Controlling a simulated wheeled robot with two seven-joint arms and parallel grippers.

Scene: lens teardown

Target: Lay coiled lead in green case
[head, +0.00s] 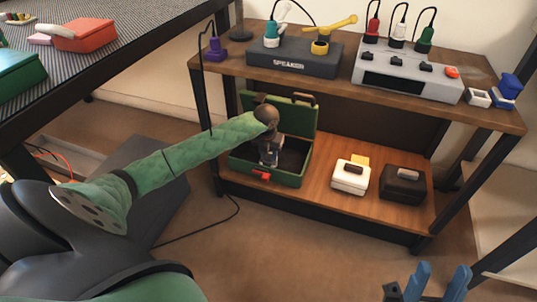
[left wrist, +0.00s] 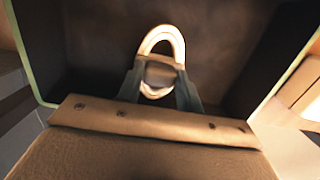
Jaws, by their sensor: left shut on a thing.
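The green case (head: 240,163) stands open on the lower shelf, its lid raised at the back and a red latch at its front. My left gripper (head: 268,160) reaches down into it. In the left wrist view the left gripper (left wrist: 160,85) is shut on a cream-white loop (left wrist: 178,42), which looks like the coiled lead. The loop is over the dark inside of the case; I cannot tell whether it touches the floor. In the head view the lead is hidden by the gripper. My right gripper (head: 430,284) has blue fingers held apart, empty, at the bottom right.
A white box (head: 350,179) and a black box (head: 403,187) stand right of the case. The upper shelf (head: 335,82) above holds a dark speaker box (head: 290,62) and a grey unit (head: 410,75) with plugs. A striped table (head: 130,22) is at the left.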

